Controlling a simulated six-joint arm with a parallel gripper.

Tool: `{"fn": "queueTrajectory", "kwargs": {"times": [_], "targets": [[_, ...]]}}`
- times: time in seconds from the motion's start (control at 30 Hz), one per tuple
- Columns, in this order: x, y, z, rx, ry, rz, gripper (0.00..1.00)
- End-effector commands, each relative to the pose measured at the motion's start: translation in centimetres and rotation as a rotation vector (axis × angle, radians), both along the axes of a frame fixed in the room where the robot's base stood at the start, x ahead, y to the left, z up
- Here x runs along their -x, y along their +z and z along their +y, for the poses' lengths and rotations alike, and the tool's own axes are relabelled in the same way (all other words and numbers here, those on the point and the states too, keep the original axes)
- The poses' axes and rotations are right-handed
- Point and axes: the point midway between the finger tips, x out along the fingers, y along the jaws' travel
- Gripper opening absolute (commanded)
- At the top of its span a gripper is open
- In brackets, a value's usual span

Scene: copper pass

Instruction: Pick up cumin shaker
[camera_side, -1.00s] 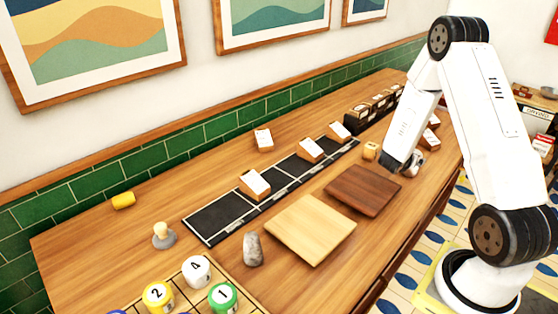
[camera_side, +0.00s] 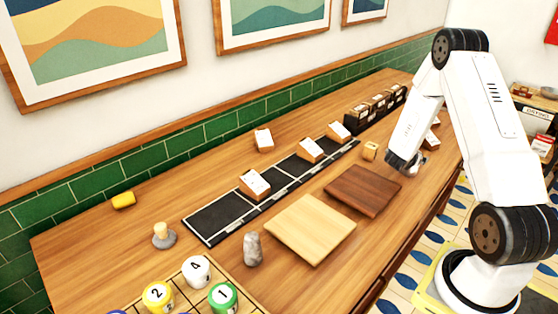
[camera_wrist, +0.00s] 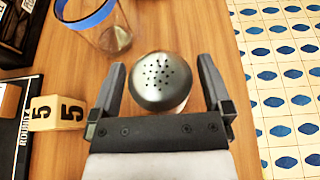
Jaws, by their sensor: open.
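A shaker with a domed, silver, perforated top (camera_wrist: 160,80) stands on the wooden counter in the wrist view. No label shows from above, so I cannot read whether it is cumin. My gripper (camera_wrist: 160,75) is open, with one finger on each side of the shaker and a small gap at each. In the side view my gripper (camera_side: 408,165) is low over the counter's right part, beyond the dark board, and the shaker is mostly hidden by it.
A blue-rimmed glass (camera_wrist: 98,25) stands close beyond my left finger. A numbered wooden cube (camera_wrist: 55,112) lies left of my gripper. The dark board (camera_side: 362,190) and pale board (camera_side: 310,228) lie nearby. The counter edge drops to a tiled floor on the right.

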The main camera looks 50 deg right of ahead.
Motion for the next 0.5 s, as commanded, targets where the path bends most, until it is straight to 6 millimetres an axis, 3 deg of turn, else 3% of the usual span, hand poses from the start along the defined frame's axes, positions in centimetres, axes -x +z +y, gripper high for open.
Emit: {"fn": "queueTrajectory", "kwargs": {"times": [0.03, 0.3, 0.5], "targets": [[0.00, 0.01, 0.01, 0.000, 0.000, 0.000, 0.97], [-0.01, 0.04, -0.01, 0.001, 0.000, 0.000, 0.15], [-0.01, 0.04, 0.00, 0.001, 0.000, 0.000, 0.15]]}}
